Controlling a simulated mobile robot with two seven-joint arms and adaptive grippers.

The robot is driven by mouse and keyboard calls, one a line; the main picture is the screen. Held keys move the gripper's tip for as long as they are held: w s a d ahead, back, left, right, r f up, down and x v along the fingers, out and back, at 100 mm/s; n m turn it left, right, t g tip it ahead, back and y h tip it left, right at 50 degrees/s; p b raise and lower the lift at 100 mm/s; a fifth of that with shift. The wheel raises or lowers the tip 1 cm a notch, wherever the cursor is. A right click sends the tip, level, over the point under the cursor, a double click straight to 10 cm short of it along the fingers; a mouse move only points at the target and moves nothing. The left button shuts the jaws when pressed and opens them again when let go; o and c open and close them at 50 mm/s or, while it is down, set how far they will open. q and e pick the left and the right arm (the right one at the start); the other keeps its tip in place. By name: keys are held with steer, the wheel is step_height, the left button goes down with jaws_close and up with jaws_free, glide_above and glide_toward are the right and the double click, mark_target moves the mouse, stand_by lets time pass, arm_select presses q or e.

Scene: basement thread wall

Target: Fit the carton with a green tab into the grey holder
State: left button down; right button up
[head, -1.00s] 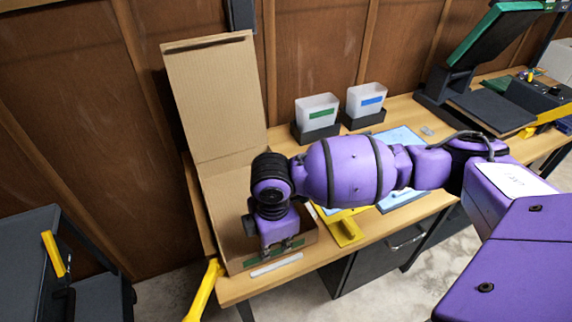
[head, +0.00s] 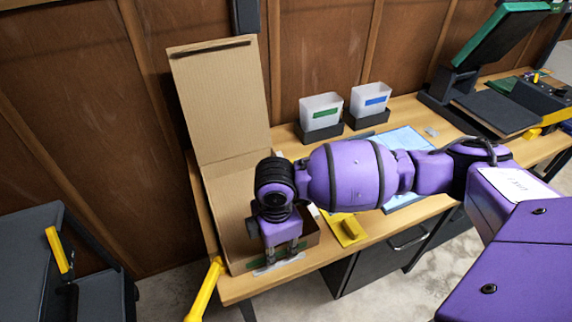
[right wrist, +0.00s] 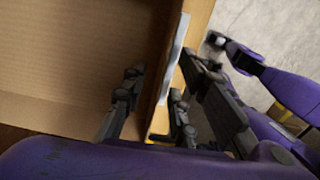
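An open cardboard carton (head: 225,210) with its flap raised stands at the table's left end; green patches (head: 254,263) show low on its near wall. My right gripper (head: 281,251) is down at that wall. In the right wrist view my right gripper (right wrist: 152,112) is open, one finger inside the carton and one outside, with gaps beside the wall (right wrist: 172,70). What looks like my left gripper (right wrist: 212,40) shows small over the floor. A white bin with a green label (head: 320,112) sits in a dark grey holder (head: 320,134).
A bin with a blue label (head: 369,100) stands beside the green-labelled one. A pale strip (head: 279,264) lies by the carton's near wall. A yellow piece (head: 348,230) and a light blue sheet (head: 405,142) lie right of the carton. A dark stand (head: 490,105) is farther right.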

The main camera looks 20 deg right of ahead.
steer(key=shift+r, duration=0.15)
step_height(320, 180, up, 12)
stand_by(0.4)
steer(key=shift+s, duration=0.1)
